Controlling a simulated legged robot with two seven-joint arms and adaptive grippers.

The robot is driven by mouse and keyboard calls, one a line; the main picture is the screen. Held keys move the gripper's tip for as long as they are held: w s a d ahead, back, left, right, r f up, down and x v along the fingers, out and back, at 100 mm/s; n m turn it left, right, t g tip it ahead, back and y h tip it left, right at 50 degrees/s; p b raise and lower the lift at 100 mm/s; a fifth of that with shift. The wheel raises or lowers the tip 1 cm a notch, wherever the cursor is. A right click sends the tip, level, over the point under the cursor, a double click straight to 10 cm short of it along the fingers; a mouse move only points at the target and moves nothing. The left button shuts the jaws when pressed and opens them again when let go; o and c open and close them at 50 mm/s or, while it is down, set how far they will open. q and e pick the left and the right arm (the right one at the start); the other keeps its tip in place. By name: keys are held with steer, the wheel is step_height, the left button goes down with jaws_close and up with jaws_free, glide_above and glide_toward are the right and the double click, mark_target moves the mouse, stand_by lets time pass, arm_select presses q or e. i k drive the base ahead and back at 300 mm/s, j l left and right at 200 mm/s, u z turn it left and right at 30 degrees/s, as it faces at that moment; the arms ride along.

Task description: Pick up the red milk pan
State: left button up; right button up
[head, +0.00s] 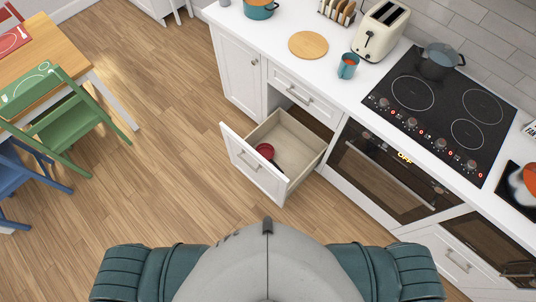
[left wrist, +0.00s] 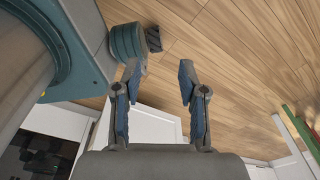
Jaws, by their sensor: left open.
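The red milk pan (head: 265,150) sits inside the open drawer (head: 312,163), against the inner side of its front panel. Its dark handle points toward the near corner of the drawer. The drawer's front hides part of the pan. My left gripper (left wrist: 159,78) is open and empty in the left wrist view, over wooden floor. The pan does not show in that view. Neither gripper shows in the head view.
The counter above the drawer holds a wooden board (head: 308,44), a teal mug (head: 348,66), a toaster (head: 382,28) and a stove (head: 440,108) with a pot (head: 437,65). A green chair (head: 75,125) stands at left. Floor between is clear.

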mark_target(266, 150)
steer(key=i+j+z, duration=0.45)
steer(key=j+z, duration=0.2)
steer(key=j, duration=0.15)
steer(key=i+j+z, duration=0.15)
steer(key=j+z, duration=0.5)
steer(key=j, duration=0.3)
steer(key=i+j+z, duration=0.1)
steer(key=j+z, duration=0.25)
steer(key=j, duration=0.2)
